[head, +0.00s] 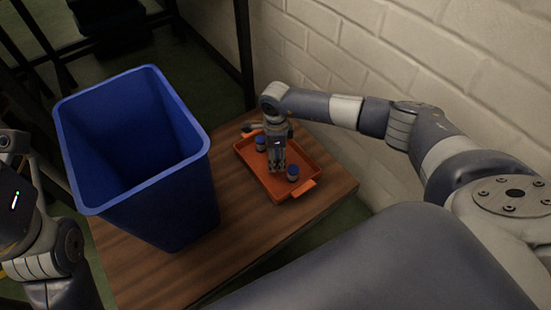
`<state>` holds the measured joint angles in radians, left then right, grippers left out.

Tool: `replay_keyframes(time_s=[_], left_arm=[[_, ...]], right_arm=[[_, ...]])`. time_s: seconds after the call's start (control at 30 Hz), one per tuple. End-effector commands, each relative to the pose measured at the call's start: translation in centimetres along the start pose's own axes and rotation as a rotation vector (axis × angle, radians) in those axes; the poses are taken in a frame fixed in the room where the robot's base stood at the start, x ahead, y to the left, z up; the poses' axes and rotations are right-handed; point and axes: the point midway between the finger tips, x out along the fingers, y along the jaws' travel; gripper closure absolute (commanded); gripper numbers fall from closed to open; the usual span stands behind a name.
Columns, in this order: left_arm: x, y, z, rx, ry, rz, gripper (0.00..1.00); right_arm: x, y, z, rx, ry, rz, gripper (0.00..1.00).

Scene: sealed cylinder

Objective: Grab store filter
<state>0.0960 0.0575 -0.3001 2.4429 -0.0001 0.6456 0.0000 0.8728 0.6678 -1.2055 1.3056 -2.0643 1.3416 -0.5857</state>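An orange tray (309,188) lies on the wooden table, with two small blue-capped cylinders in it. One cylinder (261,144) stands toward the back left of the tray. The other cylinder (293,173) stands toward the front right. My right gripper (277,170) points down over the tray, between the two cylinders. Its fingers are too small to tell whether they are open or shut, or whether they touch anything. My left arm shows at the left edge, but its gripper fingers are out of frame. No thing is clearly recognisable as a filter apart from these cylinders.
A large, empty-looking blue bin (180,205) stands on the wooden table (240,250) left of the tray. A white brick wall (350,60) rises close behind and to the right. Dark metal posts stand at the back. Some bare tabletop shows in front of the tray.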

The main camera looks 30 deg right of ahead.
Motion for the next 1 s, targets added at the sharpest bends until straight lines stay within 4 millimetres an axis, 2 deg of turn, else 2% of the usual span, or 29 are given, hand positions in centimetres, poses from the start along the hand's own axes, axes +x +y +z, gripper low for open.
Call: replay_keyframes(time_s=[0.03,0.2,0.57,0.67,0.73,1.0], left_arm=[[0.0,0.0,0.0,0.0,0.0,0.0,0.13],[0.0,0.0,0.0,0.0,0.0,0.0,0.13],[0.2,0.0,-0.1,-0.001,0.002,0.0,0.13],[0.7,-0.1,-0.1,-0.001,0.002,-0.002,0.13],[-0.3,-0.2,0.5,-0.004,-0.041,-0.014,0.13],[-1.5,-0.4,0.7,-0.015,-0.115,-0.044,0.13]], right_arm=[[0.0,0.0,0.0,0.0,0.0,0.0,0.54],[0.0,0.0,0.0,0.0,0.0,0.0,0.92],[-0.3,0.0,0.0,0.0,0.0,0.0,0.92],[-1.4,-0.1,0.0,-0.001,-0.001,-0.001,0.92],[-2.6,-0.1,0.0,-0.001,0.0,-0.002,0.92],[-7.6,-0.1,0.0,0.0,-0.001,-0.002,0.92]])
